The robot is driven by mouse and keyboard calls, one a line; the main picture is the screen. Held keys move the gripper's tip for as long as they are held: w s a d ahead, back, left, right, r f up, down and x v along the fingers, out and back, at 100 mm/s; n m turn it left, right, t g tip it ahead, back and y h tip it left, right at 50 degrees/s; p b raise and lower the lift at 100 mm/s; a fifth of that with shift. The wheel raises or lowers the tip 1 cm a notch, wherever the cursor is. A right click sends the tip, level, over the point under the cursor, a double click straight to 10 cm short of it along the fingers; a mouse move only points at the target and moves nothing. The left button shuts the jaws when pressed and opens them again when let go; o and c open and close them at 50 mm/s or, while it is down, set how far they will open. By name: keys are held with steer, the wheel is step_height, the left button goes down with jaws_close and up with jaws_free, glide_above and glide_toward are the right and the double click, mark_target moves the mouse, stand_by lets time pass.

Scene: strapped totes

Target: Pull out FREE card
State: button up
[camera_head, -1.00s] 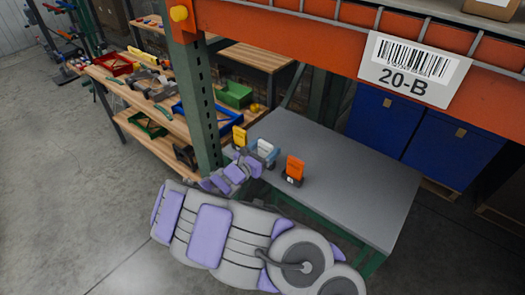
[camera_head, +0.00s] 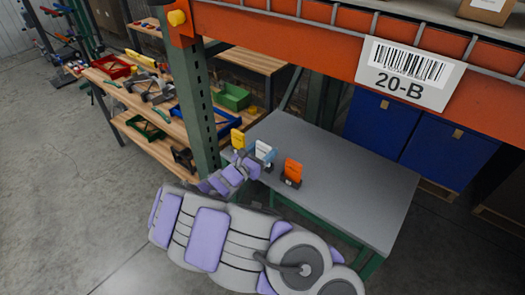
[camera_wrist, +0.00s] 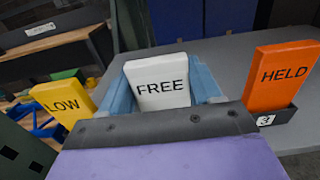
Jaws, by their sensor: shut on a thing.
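The white FREE card (camera_wrist: 160,84) stands upright in the middle of the wrist view. It also shows in the head view (camera_head: 263,149) on the near left part of the table. My gripper (camera_wrist: 166,90) has one light blue finger on each side of the card and is shut on it. The card's lower end and its holder are hidden behind my gripper. The yellow LOW card (camera_wrist: 64,107) stands to the left.
The grey table (camera_head: 345,190) is clear to the right of the cards. A green rack post (camera_head: 197,105) rises left of my gripper. An orange beam (camera_head: 270,32) with a 20-B sign (camera_head: 411,72) crosses above. Wooden shelves with coloured bins stand behind left.

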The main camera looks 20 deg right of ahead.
mark_target(263, 145)
steer(key=shift+r+p, duration=1.35)
steer(key=shift+r, duration=0.85)
steer(key=shift+a, duration=0.1)
steer(key=p+v, duration=0.5)
steer(key=v, duration=0.5)
